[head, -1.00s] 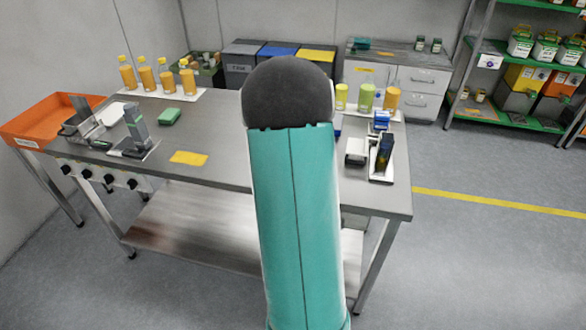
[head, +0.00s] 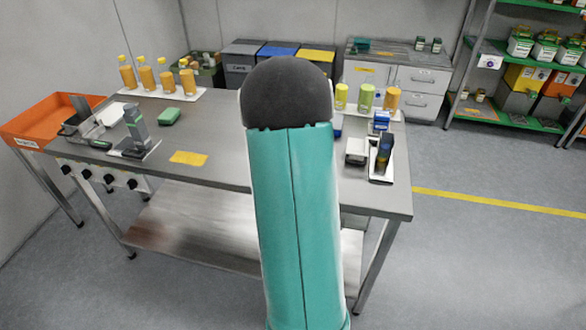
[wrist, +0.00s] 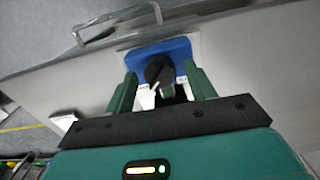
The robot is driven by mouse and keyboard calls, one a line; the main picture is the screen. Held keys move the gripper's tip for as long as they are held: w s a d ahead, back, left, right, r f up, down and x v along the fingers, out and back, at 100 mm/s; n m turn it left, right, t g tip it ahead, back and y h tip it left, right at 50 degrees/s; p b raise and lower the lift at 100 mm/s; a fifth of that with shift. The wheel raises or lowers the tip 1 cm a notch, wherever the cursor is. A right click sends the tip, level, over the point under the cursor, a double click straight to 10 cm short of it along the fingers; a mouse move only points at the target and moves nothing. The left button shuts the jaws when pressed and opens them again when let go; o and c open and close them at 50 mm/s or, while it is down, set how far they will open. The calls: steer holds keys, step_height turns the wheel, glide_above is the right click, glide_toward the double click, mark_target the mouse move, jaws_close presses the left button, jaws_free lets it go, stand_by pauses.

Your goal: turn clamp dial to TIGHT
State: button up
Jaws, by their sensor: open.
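In the wrist view, the clamp dial is a round black knob (wrist: 160,70) with a pale pointer mark, set on a blue plate (wrist: 178,48). The pointer slants toward the lower left. White labels (wrist: 145,98) with lettering too small to read lie at the plate's lower side, partly hidden. My gripper (wrist: 160,76) is open, with one green finger on each side of the knob. I cannot tell whether either finger touches it. In the head view, my own arm hides the gripper, and I cannot make out the dial there.
A bent metal handle (wrist: 115,24) stands beyond the blue plate in the wrist view. An orange tray (head: 25,128) is at far left.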

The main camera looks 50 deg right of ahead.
step_height(320, 180, up, 14)
steer(key=shift+f, duration=0.2)
steer(key=shift+a, duration=0.1)
stand_by(0.7)
steer(key=w+a+r+n+t, duration=0.1)
steer(key=a+r+n, duration=0.2)
steer(key=a, duration=0.9)
steer(key=w+a+r+n+t, duration=0.1)
steer(key=a+r+n+t, duration=0.2)
steer(key=a, duration=0.9)
steer(key=s+a+f+n, duration=0.1)
steer(key=s+a+n, duration=0.2)
steer(key=s+a, duration=0.2)
steer(key=s+a+n+t, duration=0.1)
steer(key=s+a+n, duration=0.3)
steer(key=a, duration=0.8)
steer(key=shift+s+a+f+n+t, duration=0.15)
steer(key=shift+s+f+n+t, duration=0.15)
steer(key=shift+s+f, duration=0.1)
steer(key=c, duration=0.4)
steer(key=shift+w, duration=0.1)
